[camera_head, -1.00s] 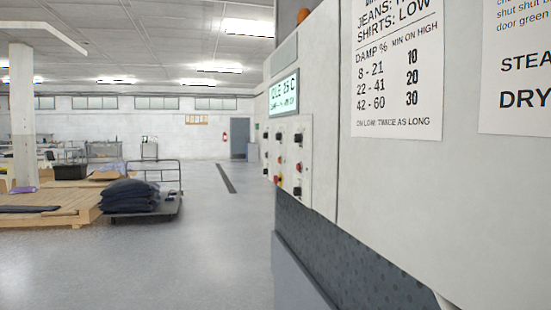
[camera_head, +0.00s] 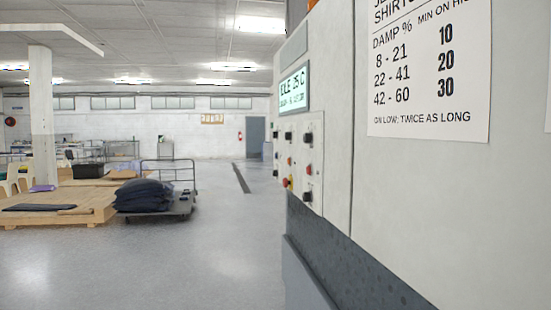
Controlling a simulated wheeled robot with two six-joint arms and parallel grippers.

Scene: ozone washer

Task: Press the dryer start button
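The dryer's control panel (camera_head: 306,165) is on the grey-white machine wall at the right of centre, seen at a steep angle. It carries several dark knobs and small buttons, among them a red one (camera_head: 308,170) and another reddish one lower on the left (camera_head: 286,183). I cannot tell which is the start button. A lit greenish display (camera_head: 294,89) sits above the panel; its text is only partly legible. Neither of my grippers is in view.
A paper chart with damp percentages (camera_head: 428,75) hangs on the machine front (camera_head: 440,200). A cart with stacked dark cloth (camera_head: 147,195) and a wooden platform (camera_head: 75,208) stand at left. The grey floor (camera_head: 200,265) between them and the machine is clear.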

